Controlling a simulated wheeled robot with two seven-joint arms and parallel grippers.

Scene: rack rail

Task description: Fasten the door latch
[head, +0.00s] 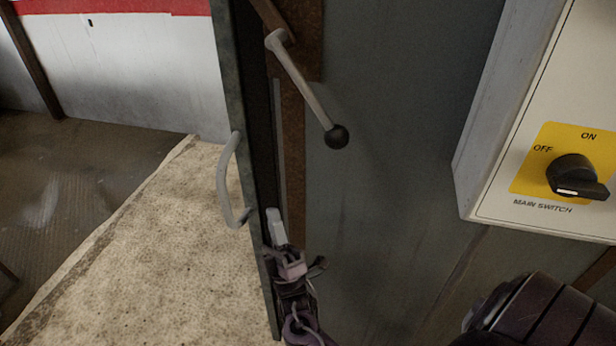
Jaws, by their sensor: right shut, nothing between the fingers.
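The door latch is a grey lever (304,82) with a black ball knob (337,137). It is mounted on a rusty brown upright and slants down to the right. Left of it stands the narrow edge of a grey-green door (236,95) with a curved grey pull handle (224,180). A dark strip lies between door edge and upright. My right gripper (276,226) is low at the door's edge, below the lever and apart from the knob, and is shut and empty. Whether it touches the door is unclear. My left gripper is out of view.
A pale switch box (487,120) with a black rotary main switch (575,176) on a yellow plate juts out at the right. A grey panel (400,110) lies between it and the lever. Pale speckled floor (160,240) is open at the left.

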